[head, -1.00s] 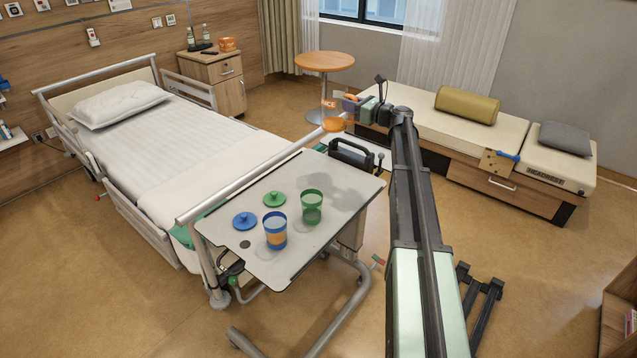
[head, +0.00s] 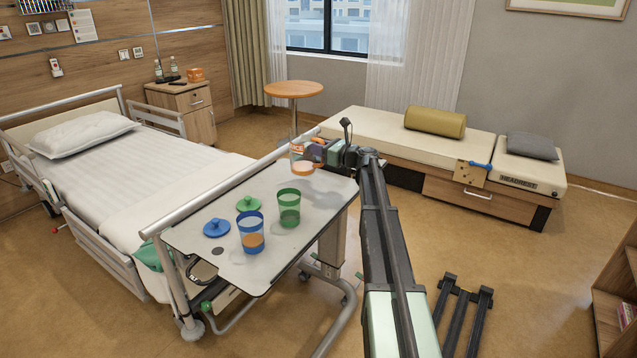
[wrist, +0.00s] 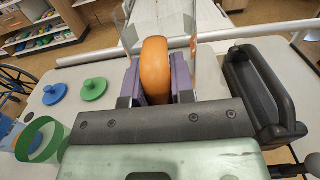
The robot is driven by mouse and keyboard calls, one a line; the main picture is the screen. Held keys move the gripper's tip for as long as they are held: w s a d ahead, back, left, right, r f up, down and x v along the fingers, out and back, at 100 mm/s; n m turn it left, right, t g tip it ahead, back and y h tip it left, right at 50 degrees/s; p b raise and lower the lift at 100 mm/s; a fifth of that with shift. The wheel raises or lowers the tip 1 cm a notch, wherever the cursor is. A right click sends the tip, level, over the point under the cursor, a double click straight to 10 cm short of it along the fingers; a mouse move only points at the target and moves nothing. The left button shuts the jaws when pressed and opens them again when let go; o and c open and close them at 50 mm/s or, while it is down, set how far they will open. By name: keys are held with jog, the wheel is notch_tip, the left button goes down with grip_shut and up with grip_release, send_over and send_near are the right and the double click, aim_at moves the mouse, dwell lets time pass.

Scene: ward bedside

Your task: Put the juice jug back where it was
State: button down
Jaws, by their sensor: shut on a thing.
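The juice jug (head: 303,158) is clear, with an orange handle and some orange in its lower part. In the head view it is over the far end of the overbed table (head: 190,250), near the bed rail. I cannot tell if its base touches the tabletop. My gripper (head: 318,150) is shut on its handle. In the wrist view the orange handle (wrist: 155,68) is between the purple fingers, with the clear jug wall beyond. The jug's base is hidden there.
A blue cup (head: 250,235) containing orange, a green cup (head: 289,210), a blue lid (head: 216,227) and a green lid (head: 248,204) are on the nearer tabletop. A black handled carrier (wrist: 258,90) is right of the jug in the wrist view. The bed (head: 120,180) lies left.

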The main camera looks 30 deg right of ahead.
aim_at(319, 163)
jog(key=shift+f, duration=0.4)
notch_tip(319, 163, down, 4)
jog(key=b, duration=0.4)
jog(key=shift+f, duration=0.25)
jog(key=shift+r, duration=0.2)
jog(key=shift+f, duration=0.15)
jog(key=c, duration=1)
grip_release()
jog(key=shift+o, duration=0.2)
jog(key=shift+s+r, duration=0.2)
jog(key=v, duration=1.1)
jog(key=shift+s+d, duration=0.2)
jog(key=shift+s, duration=0.05)
